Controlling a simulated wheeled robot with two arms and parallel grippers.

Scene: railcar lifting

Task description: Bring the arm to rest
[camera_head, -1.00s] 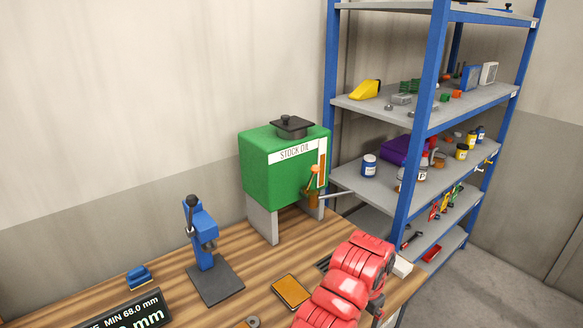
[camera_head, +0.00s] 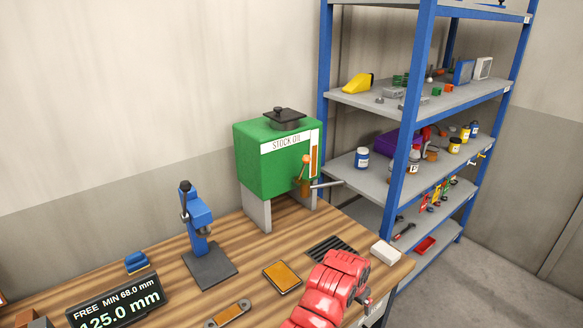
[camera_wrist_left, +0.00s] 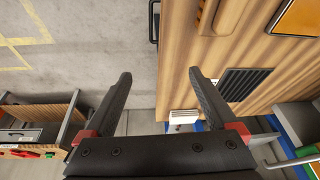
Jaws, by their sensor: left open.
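My left arm, red and segmented, reaches in from the bottom of the head view over the front right of the workbench (camera_head: 225,262). Its gripper is mostly hidden there behind the arm. In the left wrist view my left gripper (camera_wrist_left: 160,76) shows two dark fingers spread wide apart with nothing between them. The fingers point over bare concrete floor (camera_wrist_left: 90,60), beside the bench edge. My right gripper is in neither view.
On the bench stand a green stock oil tank (camera_head: 268,165), a blue press (camera_head: 200,235), an orange-topped pad (camera_head: 282,277), a dark grate (camera_head: 332,248), a white block (camera_head: 385,253) and a display (camera_head: 118,300). A blue-framed shelf (camera_head: 408,150) stands at the right.

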